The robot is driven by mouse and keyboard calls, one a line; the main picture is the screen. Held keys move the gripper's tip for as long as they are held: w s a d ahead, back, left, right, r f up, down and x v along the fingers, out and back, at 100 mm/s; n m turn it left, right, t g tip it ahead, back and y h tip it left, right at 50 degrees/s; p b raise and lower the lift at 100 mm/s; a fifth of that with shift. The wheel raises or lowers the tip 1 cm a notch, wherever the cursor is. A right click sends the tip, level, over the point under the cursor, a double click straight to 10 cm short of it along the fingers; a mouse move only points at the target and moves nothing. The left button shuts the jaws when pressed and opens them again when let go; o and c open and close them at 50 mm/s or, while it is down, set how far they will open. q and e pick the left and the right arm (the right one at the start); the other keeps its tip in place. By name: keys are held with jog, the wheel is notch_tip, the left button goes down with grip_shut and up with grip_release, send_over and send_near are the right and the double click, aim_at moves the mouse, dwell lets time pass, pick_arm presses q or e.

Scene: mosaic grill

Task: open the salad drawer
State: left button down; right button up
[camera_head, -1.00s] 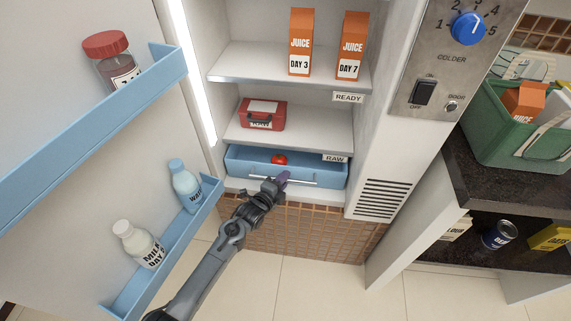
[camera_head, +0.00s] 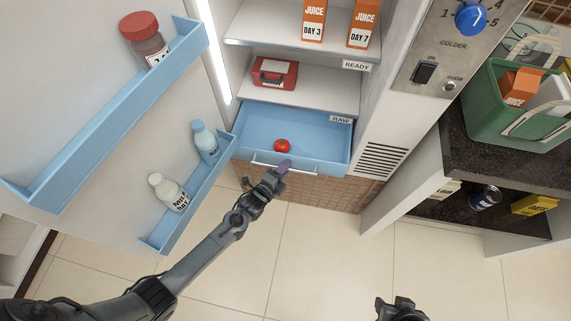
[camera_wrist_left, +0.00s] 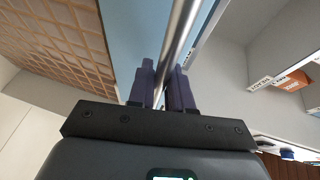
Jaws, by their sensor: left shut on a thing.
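The blue salad drawer (camera_head: 325,140) under the fridge's lowest shelf is pulled out, and its inside shows in the head view. One red tomato (camera_head: 282,146) lies in it near the front. My left gripper (camera_head: 283,167) is at the drawer's front, shut on the metal bar handle. In the left wrist view the handle (camera_wrist_left: 183,28) runs between the purple fingers of the left gripper (camera_wrist_left: 164,82). My right gripper (camera_head: 400,309) shows only partly at the bottom edge, away from the drawer; its fingers cannot be made out.
The open fridge door with blue racks (camera_head: 190,205) stands at the left, holding bottles and a jar. A red box (camera_head: 274,73) sits on the shelf above the drawer. A green basket (camera_head: 515,120) is on the right counter. The tiled floor (camera_head: 320,245) in front is clear.

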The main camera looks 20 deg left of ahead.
pick_arm(q)
jog(key=c, duration=1.1)
grip_release()
jog(key=shift+p+v, duration=1.8)
jog(key=shift+v, duration=3.6)
jog(key=shift+a, duration=0.1)
